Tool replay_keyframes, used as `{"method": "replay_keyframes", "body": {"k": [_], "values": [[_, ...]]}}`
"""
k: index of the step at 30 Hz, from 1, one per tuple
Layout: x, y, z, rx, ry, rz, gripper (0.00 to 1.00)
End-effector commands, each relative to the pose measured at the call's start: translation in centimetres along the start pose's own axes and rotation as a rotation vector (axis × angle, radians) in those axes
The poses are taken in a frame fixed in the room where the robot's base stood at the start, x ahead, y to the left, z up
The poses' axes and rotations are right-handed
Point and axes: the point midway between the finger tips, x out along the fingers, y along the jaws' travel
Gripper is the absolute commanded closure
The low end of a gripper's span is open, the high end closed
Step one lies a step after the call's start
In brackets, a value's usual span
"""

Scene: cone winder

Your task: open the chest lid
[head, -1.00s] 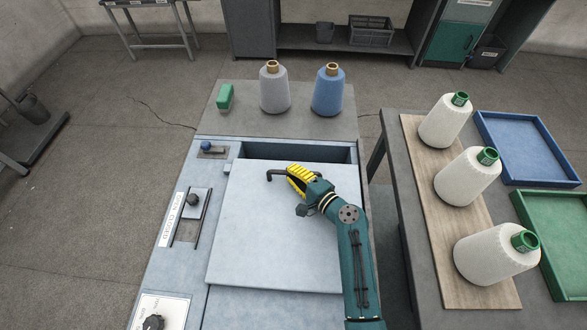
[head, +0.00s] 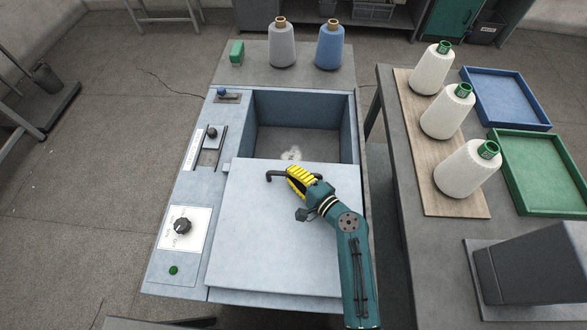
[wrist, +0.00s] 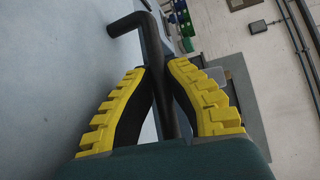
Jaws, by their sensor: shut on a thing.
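The chest lid (head: 265,235) is a flat pale blue panel over the near part of the chest. The far part of the chest (head: 350,125) is uncovered, showing a deep grey inside with a small whitish patch on its floor. The lid's black bar handle (head: 275,176) stands near the lid's far edge and also shows in the wrist view (wrist: 146,35). My gripper (head: 292,176), with yellow ribbed fingers, is shut on the handle. In the wrist view the fingers of my gripper (wrist: 160,85) close on either side of the bar.
The control panel (head: 178,228) with knob and green button lies left of the lid. Grey (head: 281,48) and blue (head: 329,48) cones stand behind the chest. On the right table are white cones (head: 466,168), a blue tray (head: 505,98), a green tray (head: 550,172) and a dark grey box (head: 545,270).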

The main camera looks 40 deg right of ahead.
Motion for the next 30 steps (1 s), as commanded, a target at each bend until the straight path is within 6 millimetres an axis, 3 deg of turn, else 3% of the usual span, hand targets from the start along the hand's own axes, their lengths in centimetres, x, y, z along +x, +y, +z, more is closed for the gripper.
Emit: {"method": "replay_keyframes", "body": {"k": [11, 12, 13, 23, 26, 30], "values": [[0.0, 0.2, 0.2, 0.001, -0.003, 0.002, 1.0], [0.0, 0.2, 0.2, 0.001, -0.003, 0.002, 0.79], [0.0, 0.2, 0.2, 0.001, -0.003, 0.002, 0.73], [-0.3, 0.1, 0.1, 0.001, 0.0, 0.001, 0.72], [-1.6, 0.2, 0.0, 0.002, 0.002, 0.001, 0.72], [-4.9, 0.2, -0.1, 0.003, 0.005, 0.001, 0.72]]}}
